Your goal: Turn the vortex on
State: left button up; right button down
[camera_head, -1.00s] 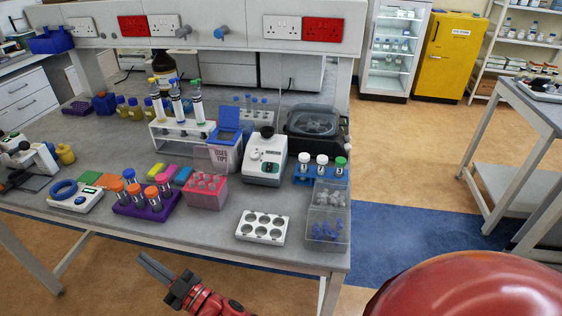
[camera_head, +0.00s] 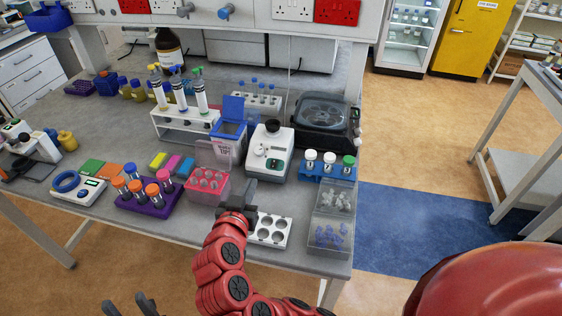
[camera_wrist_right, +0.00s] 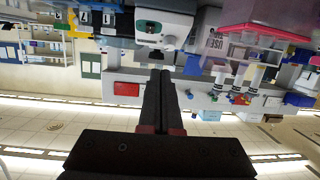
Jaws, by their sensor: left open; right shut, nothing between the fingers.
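The vortex (camera_head: 268,160) is a white mixer with a black cup on top and a dark green front panel with a knob. It stands on the bench, right of the blue-lidded tip box. In the right wrist view the vortex (camera_wrist_right: 172,22) appears upside down at the top. My right gripper (camera_head: 246,183) is shut and empty, just in front of the vortex and slightly left of it, apparently apart from it. Its closed fingers (camera_wrist_right: 160,76) point toward the vortex in the wrist view. My left gripper (camera_head: 128,304) is open and empty at the bottom edge, in front of the bench.
Close to the right gripper are a pink rack (camera_head: 206,186), a white well plate (camera_head: 271,231) partly hidden by it, and the tip box (camera_head: 229,150). A blue rack with capped vials (camera_head: 328,170), clear bins (camera_head: 331,220) and a black centrifuge (camera_head: 325,118) stand to the right.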

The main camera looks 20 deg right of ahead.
jog(key=shift+s+d+r+m+g+h, duration=0.15)
jog(key=shift+s+d+m+g+h, duration=0.15)
jog(key=shift+s+d+m+g, duration=0.3)
jog(key=p, duration=0.3)
send_near(273, 164)
jog(key=w+d+r, duration=0.2)
jog(key=w+d, duration=0.1)
jog(key=shift+w+d+f+p, duration=0.1)
jog(key=shift+w+f+p, duration=0.15)
jog(key=shift+f, duration=0.35)
jog(key=shift+w+d+f+p, duration=0.1)
jog(key=shift+w+f+p, duration=0.15)
jog(key=shift+f, duration=0.4)
jog(key=shift+w+d+f+p, duration=0.1)
jog(key=shift+w+f+p, duration=0.15)
jog(key=shift+f, duration=0.35)
